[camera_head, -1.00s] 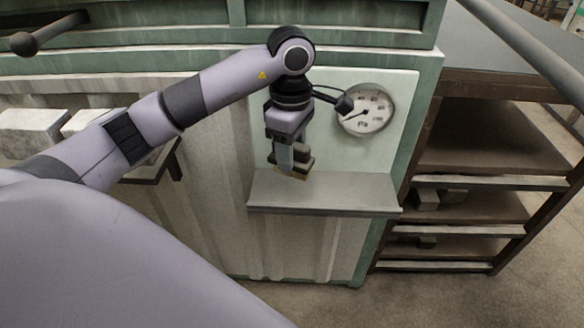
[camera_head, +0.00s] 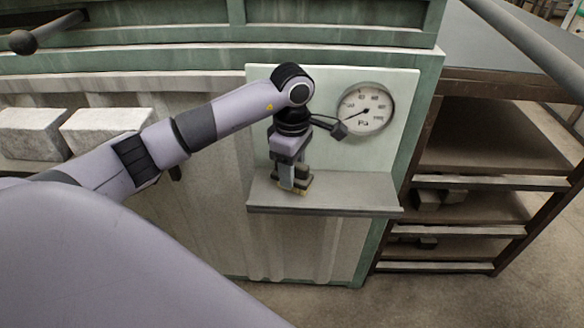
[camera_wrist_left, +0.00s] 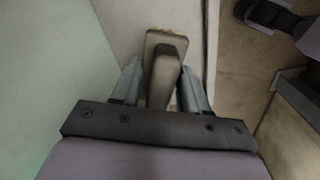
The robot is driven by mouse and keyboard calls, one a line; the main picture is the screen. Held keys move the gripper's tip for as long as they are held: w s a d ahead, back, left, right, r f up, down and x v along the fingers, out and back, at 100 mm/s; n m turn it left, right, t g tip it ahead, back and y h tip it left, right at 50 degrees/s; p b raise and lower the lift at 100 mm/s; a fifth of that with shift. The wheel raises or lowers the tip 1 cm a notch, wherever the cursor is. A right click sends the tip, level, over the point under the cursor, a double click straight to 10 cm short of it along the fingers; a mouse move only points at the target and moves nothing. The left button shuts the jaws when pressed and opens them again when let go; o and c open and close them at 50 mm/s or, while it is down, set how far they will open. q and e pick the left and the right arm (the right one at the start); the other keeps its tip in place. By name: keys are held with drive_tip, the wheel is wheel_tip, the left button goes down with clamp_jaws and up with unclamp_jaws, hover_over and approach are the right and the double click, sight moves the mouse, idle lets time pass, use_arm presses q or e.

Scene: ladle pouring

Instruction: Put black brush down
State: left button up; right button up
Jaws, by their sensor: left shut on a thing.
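My left gripper (camera_head: 291,184) is at the small grey shelf (camera_head: 350,192) on the front of the machine, near its left end. It is shut on the brush (camera_wrist_left: 165,62), which shows as a dark block with a tan lower edge. In the left wrist view the brush handle sits between both fingers, and its base lies close over the pale shelf surface. In the head view the brush bottom appears at the shelf top; I cannot tell whether it is bearing on it. My right gripper is not in view.
A round pressure gauge (camera_head: 365,108) is on the panel behind the shelf, right of my wrist. The shelf's right half is bare. Two pale blocks (camera_head: 32,134) sit on a ledge at left. A brown rack (camera_head: 470,150) stands at right.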

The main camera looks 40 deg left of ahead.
use_arm(q)
drive_tip(key=shift+f, duration=0.2)
drive_tip(key=o, duration=0.9)
drive_tip(key=shift+o, duration=0.2)
drive_tip(key=shift+r, duration=0.2)
